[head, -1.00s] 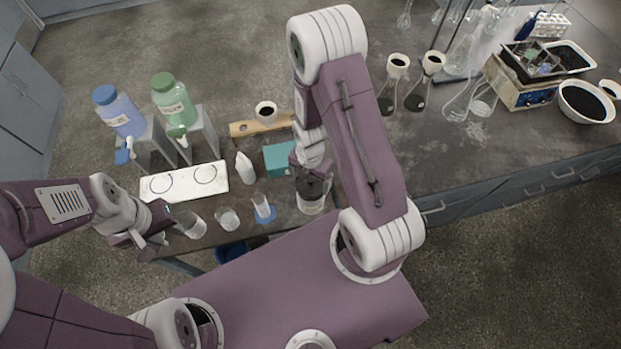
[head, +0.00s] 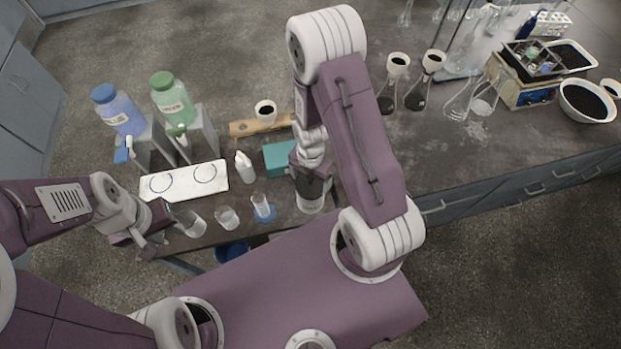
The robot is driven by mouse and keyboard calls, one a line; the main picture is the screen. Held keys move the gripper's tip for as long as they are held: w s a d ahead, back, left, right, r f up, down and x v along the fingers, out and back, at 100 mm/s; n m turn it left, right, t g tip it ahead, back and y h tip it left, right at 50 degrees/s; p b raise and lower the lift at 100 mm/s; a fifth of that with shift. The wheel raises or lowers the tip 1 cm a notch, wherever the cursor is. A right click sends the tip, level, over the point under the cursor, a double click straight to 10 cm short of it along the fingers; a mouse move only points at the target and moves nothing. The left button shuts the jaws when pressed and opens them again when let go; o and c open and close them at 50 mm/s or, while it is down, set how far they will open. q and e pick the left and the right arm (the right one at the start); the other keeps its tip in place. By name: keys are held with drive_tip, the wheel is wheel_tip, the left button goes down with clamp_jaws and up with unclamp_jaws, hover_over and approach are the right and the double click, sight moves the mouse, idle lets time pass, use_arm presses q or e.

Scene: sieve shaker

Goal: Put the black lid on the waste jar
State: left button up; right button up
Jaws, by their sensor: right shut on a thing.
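The waste jar (head: 309,208) is a clear glass jar near the front right of the small bench. The black lid (head: 313,187) is at its mouth; whether it is fully seated I cannot tell. My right gripper (head: 308,174) comes down from above and is shut on the lid, hiding part of it. My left gripper (head: 162,230) is open at the front left of the bench, its fingers apart beside a clear beaker (head: 192,224).
A white bottle (head: 245,168), teal box (head: 279,157) and white plate (head: 158,187) are behind. Blue (head: 119,112) and green (head: 173,100) bottles stand at back left.

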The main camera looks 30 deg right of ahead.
drive_tip(key=shift+f+b, duration=0.45)
drive_tip(key=shift+f, duration=0.25)
idle(0.6)
idle(0.5)
drive_tip(key=shift+r+p, duration=0.15)
drive_tip(key=shift+p, duration=0.15)
drive_tip(key=shift+f, duration=0.35)
idle(1.2)
drive_tip(key=o, duration=1.1)
